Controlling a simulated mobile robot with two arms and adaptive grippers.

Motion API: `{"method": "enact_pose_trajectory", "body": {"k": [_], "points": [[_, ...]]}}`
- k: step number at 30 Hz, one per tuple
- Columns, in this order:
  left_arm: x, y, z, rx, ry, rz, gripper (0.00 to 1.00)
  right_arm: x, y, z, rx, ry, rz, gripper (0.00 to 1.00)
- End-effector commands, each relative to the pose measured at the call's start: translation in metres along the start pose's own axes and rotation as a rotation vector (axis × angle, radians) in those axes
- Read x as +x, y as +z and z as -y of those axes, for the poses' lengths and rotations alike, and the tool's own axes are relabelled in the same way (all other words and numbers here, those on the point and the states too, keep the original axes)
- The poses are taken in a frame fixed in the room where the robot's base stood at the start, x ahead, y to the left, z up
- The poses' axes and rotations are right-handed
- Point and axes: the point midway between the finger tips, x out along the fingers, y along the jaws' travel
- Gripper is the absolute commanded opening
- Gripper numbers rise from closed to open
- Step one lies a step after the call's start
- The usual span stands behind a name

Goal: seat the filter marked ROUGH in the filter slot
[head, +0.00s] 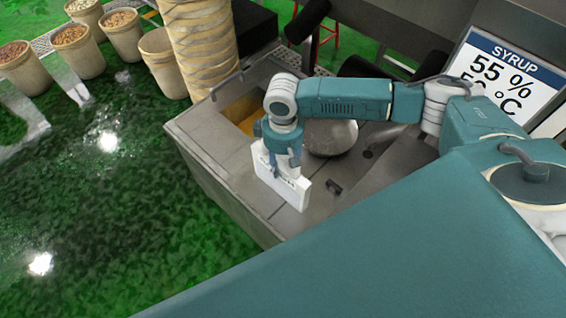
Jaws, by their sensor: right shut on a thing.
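My right gripper (280,166) points down over the grey machine top and is shut on a white flat filter. The filter (294,194) stands upright on edge at the machine's near part. The gripper hides part of its face, and its dark marking is too small to read. I cannot tell whether the filter's lower edge touches the machine top or is in a slot. A small dark fitting or opening (334,187) lies just right of the filter; I cannot tell if it is the filter slot. My left gripper is not in view.
The grey machine (215,175) has an open bay with yellow liquid behind the gripper. A rounded metal bowl or dome (331,137) sits beside my right arm. A syrup sign (497,75) stands at the upper right. Tubs (125,37) and a tall stack (200,45) stand at the back left.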

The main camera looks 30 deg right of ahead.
Motion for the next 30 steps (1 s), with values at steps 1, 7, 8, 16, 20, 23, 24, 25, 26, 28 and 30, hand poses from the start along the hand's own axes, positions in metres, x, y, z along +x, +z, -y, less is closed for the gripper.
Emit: {"method": "enact_pose_trajectory", "body": {"k": [1,7,8,16,20,23,24,25,26,28,30], "points": [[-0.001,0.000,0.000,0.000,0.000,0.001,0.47,0.001,-0.001,0.000,0.000,0.000,-0.002,0.00],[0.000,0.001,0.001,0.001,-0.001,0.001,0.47,0.001,-0.001,0.000,-0.001,0.000,-0.002,0.00],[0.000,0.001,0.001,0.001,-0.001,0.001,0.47,0.001,-0.001,0.000,-0.001,0.000,-0.002,0.00],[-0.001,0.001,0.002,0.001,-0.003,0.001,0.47,0.003,-0.001,0.000,-0.001,0.000,-0.001,0.53],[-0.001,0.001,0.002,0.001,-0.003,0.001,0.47,0.003,-0.001,0.000,-0.001,0.000,-0.001,0.53],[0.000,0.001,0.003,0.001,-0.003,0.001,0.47,0.002,-0.001,0.000,-0.001,0.000,-0.002,0.53],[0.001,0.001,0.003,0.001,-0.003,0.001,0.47,0.000,-0.001,0.000,-0.001,0.000,-0.002,0.53],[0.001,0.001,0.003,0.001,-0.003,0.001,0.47,-0.003,-0.001,0.000,-0.001,0.000,-0.003,0.53],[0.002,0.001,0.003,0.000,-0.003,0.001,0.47,-0.006,-0.001,0.000,-0.001,0.000,-0.003,0.53],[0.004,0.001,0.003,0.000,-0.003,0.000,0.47,-0.016,-0.002,0.000,-0.001,0.000,-0.006,0.53],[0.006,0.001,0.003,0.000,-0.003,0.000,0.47,-0.029,-0.002,0.000,-0.002,0.000,-0.006,0.53]]}}
